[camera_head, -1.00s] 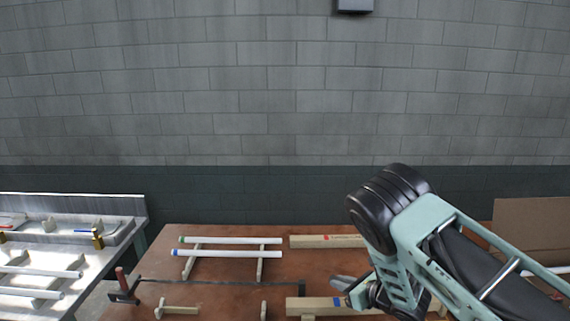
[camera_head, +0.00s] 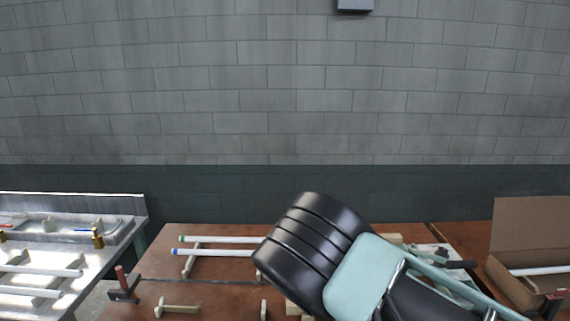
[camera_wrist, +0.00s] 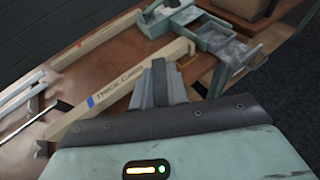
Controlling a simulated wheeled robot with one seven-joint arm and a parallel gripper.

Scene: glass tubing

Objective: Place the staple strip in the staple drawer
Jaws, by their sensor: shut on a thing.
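In the wrist view my gripper (camera_wrist: 159,84) points away from the camera, its grey fingers close together. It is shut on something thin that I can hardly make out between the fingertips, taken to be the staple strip. A grey-green open drawer (camera_wrist: 226,42), shallow and tray-like, lies ahead and to the right of the fingertips, apart from them. It joins a grey-green device (camera_wrist: 166,18) further back. In the head view my arm hides the gripper; part of the grey-green device (camera_head: 433,254) shows right of it.
A long wooden bar (camera_wrist: 118,82) with writing and blue tape runs beside my fingers. Another bar (camera_wrist: 98,38) lies behind it. White tubes (camera_head: 215,253) rest on wooden supports at left. A cardboard box (camera_head: 530,233) stands at right, a metal table (camera_head: 100,262) at far left.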

